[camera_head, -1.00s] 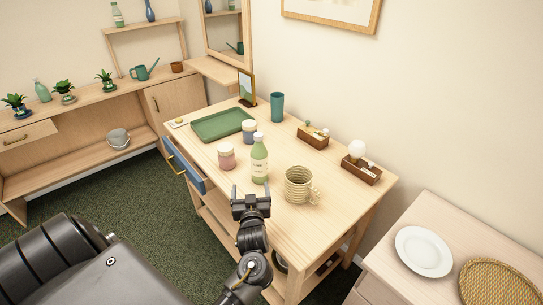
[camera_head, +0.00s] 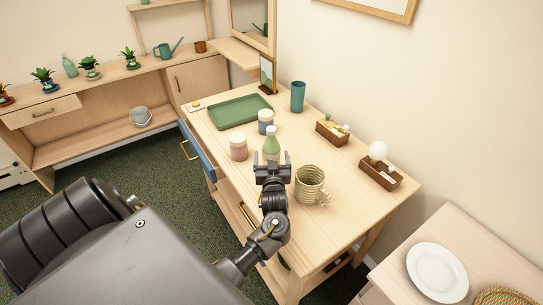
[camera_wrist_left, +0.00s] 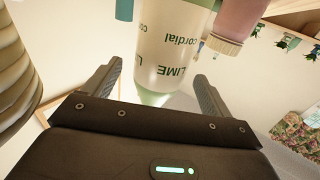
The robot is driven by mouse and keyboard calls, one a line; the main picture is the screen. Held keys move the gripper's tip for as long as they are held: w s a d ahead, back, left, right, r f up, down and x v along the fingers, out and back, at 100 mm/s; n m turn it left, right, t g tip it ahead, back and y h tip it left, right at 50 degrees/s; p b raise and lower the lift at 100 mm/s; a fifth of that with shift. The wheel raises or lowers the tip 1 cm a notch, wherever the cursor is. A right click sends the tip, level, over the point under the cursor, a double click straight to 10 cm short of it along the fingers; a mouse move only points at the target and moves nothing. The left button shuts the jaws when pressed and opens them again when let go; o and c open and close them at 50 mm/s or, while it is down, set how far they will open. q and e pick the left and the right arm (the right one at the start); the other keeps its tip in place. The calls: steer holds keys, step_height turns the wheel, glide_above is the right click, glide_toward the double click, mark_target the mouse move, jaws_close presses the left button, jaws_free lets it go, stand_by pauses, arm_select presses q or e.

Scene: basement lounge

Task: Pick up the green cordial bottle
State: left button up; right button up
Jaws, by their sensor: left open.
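The green cordial bottle (camera_head: 271,141) stands upright on the wooden table (camera_head: 335,215). In the head view its lower part is hidden behind my left gripper (camera_head: 272,160). In the left wrist view the bottle (camera_wrist_left: 172,45), with its "LIME cordial" label, appears upside down between the two fingers of my left gripper (camera_wrist_left: 156,77). The fingers are apart, one on each side of it, and gaps show, so it is not gripped. My right gripper is not in view.
A woven mug (camera_head: 310,184) stands close right of the gripper. A pink jar (camera_head: 238,147) and a blue-banded jar (camera_head: 265,122) stand left of and behind the bottle. Further back are a green tray (camera_head: 240,111), a teal cup (camera_head: 298,97) and wooden boxes (camera_head: 333,132).

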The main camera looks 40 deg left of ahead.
arm_select(q)
steer(key=shift+a, duration=0.15)
steer(key=p+x, duration=0.1)
steer(key=x, duration=0.3)
steer(key=shift+w+p, duration=0.25)
steer(key=shift+p, duration=0.15)
steer(key=shift+w+a+f, duration=0.1)
steer(key=shift+w+a, duration=0.15)
steer(key=shift+a, duration=0.05)
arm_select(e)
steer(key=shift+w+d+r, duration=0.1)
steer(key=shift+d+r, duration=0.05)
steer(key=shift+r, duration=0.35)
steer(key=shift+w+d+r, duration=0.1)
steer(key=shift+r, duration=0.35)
arm_select(q)
steer(key=c, duration=1.4)
steer(key=shift+c, duration=0.6)
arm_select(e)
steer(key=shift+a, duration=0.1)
